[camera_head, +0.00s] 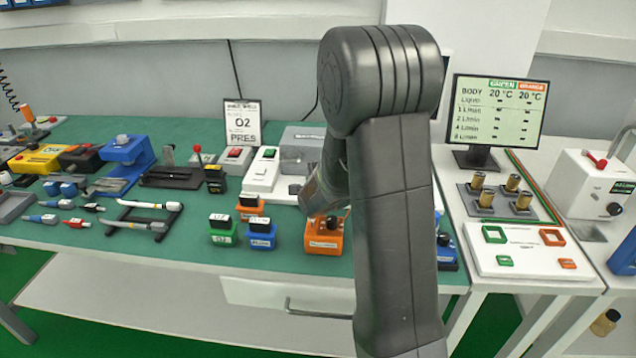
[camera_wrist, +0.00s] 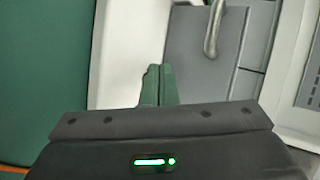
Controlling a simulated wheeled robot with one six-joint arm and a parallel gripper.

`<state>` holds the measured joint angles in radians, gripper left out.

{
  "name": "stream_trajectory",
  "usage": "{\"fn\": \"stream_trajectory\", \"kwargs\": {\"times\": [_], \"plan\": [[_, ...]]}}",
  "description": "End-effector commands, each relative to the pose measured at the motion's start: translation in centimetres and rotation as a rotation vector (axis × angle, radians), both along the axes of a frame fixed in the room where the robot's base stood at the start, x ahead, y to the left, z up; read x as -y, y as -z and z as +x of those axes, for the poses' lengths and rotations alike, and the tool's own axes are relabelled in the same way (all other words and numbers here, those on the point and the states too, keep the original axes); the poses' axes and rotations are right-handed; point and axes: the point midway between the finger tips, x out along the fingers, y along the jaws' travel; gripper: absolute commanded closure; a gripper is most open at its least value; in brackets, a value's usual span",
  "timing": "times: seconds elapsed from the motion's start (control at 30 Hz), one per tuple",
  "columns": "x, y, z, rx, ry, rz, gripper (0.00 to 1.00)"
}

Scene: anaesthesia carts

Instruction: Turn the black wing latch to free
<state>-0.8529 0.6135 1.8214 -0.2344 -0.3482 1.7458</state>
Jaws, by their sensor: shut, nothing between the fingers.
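I cannot make out the black wing latch for certain in either view. In the head view, an orange box (camera_head: 322,243) with a small dark knob on top stands on the green bench beside my arm, but I cannot tell if the knob is a wing latch. My gripper (camera_wrist: 158,72) shows in the wrist view with its green fingers together and empty. They point at a pale surface beside a grey panel (camera_wrist: 190,60). A bent metal lever (camera_wrist: 213,32) lies on that panel, ahead and to the right of the fingertips. In the head view my arm hides the fingers.
Green and blue small boxes (camera_head: 262,238) stand left of the orange box. A grey box (camera_head: 303,138) and a white switch unit (camera_head: 262,172) stand behind. A screen (camera_head: 497,112) and brass cylinders (camera_head: 478,182) are to the right.

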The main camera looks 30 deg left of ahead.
Motion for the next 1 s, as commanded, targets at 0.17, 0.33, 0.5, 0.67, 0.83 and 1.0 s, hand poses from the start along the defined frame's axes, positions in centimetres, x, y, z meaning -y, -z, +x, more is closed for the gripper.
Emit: {"fn": "stream_trajectory", "kwargs": {"times": [0.17, 0.33, 0.5, 0.67, 0.83, 1.0], "plan": [[-0.5, 0.0, -0.2, -0.001, -0.002, -0.001, 1.0], [-0.9, 0.0, -0.2, 0.0, -0.001, -0.001, 1.0], [-1.2, 0.0, -0.2, 0.0, -0.001, 0.0, 1.0], [-1.3, 0.0, -0.2, 0.0, -0.001, 0.0, 1.0], [-1.3, 0.0, -0.2, 0.0, -0.001, -0.001, 1.0], [-1.3, 0.0, -0.2, 0.0, -0.001, -0.001, 1.0]]}}
